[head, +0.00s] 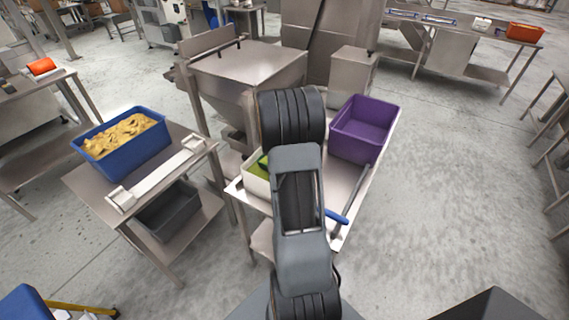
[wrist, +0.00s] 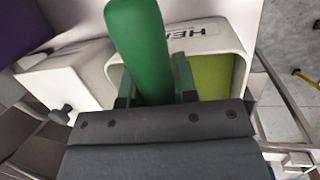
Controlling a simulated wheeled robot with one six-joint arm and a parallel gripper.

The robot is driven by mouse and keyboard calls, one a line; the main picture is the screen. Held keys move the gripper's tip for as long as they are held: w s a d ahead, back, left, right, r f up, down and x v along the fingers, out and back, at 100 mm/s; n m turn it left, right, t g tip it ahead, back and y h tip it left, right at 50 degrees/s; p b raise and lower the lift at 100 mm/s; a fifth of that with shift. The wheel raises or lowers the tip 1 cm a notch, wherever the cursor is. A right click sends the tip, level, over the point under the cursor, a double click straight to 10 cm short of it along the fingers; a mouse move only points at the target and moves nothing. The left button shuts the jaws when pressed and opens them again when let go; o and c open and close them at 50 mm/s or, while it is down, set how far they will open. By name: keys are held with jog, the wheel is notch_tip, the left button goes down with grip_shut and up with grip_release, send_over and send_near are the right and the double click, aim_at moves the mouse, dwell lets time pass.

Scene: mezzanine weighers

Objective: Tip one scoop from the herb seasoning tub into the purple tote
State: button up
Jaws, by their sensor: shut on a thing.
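The purple tote (head: 365,128) stands open on the steel table, to the right of my arm in the head view. Its corner shows in the wrist view's top left (wrist: 15,25). The herb seasoning tub is a white tub (head: 258,186) with green contents, partly hidden by my arm in the head view. In the wrist view the tub (wrist: 240,45) shows part of its lettering. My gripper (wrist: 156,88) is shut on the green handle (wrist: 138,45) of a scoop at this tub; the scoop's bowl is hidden. My arm hides the gripper in the head view.
A blue-handled tool (head: 338,216) lies on the table below the tote. A blue tub (head: 125,143) of yellowish contents and a white long-handled piece (head: 155,175) are on the left table. A steel hopper (head: 245,75) stands behind. Open floor lies to the right.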

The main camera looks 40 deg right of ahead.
jog(key=shift+s+d+r+t+p, duration=0.1)
jog(key=shift+s+r+t+p, duration=0.4)
jog(key=shift+r, duration=0.65)
jog(key=shift+s+d+r+t+p, duration=0.15)
jog(key=shift+s+r+p, duration=0.5)
jog(key=shift+r, duration=0.45)
jog(key=shift+s+r+t+p, duration=0.4)
jog(key=shift+r+p, duration=0.35)
jog(key=shift+r, duration=0.4)
